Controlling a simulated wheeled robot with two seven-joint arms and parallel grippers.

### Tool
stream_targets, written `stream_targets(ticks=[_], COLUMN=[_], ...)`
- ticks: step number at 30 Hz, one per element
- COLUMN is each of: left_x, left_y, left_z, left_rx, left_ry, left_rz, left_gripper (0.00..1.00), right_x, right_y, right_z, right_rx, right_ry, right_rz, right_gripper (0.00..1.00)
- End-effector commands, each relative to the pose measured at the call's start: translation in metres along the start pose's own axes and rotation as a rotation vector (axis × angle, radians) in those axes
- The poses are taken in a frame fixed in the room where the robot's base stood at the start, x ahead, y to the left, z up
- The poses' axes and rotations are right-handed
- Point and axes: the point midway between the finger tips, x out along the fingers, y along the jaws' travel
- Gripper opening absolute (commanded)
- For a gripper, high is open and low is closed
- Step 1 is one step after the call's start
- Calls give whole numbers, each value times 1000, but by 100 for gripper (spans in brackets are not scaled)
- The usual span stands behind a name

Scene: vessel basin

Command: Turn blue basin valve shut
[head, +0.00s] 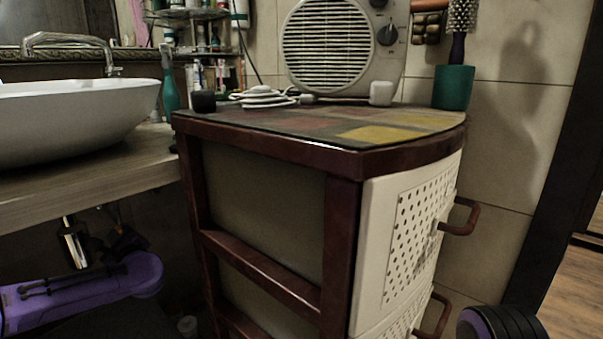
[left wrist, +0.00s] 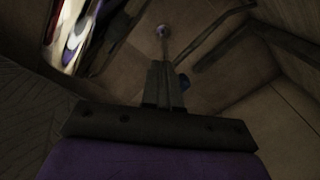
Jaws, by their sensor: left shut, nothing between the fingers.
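A small blue piece, which looks like the blue basin valve (left wrist: 184,82), shows in the left wrist view just right of my left fingers, partly hidden by them. Whether they touch it I cannot tell. My left gripper (left wrist: 165,66) is shut and empty, its two dark fingers together. In the head view my purple left arm reaches under the counter, and the dark left gripper (head: 122,243) is hard to make out in shadow there. The white basin (head: 75,118) stands on the counter above. I cannot make out the valve in the head view. My right gripper is out of view.
A chrome pipe (head: 73,243) hangs under the wooden counter (head: 110,172), left of my gripper. A cabinet with a dark red frame (head: 340,240) stands close to the right. The left wrist view is dim, with thin pipes (left wrist: 212,38) beyond the fingers.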

Motion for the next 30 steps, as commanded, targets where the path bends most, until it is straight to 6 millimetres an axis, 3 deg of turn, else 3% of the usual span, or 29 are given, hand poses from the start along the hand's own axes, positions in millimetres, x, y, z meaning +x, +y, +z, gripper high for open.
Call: stream_targets(ticks=[30], left_x=[0], left_y=[-2], left_z=[-5], left_rx=[0], left_ry=[0], left_rz=[0], left_gripper=[0], right_x=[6], right_y=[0], right_z=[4], right_rx=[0], right_ry=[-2], right_rz=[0], right_gripper=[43])
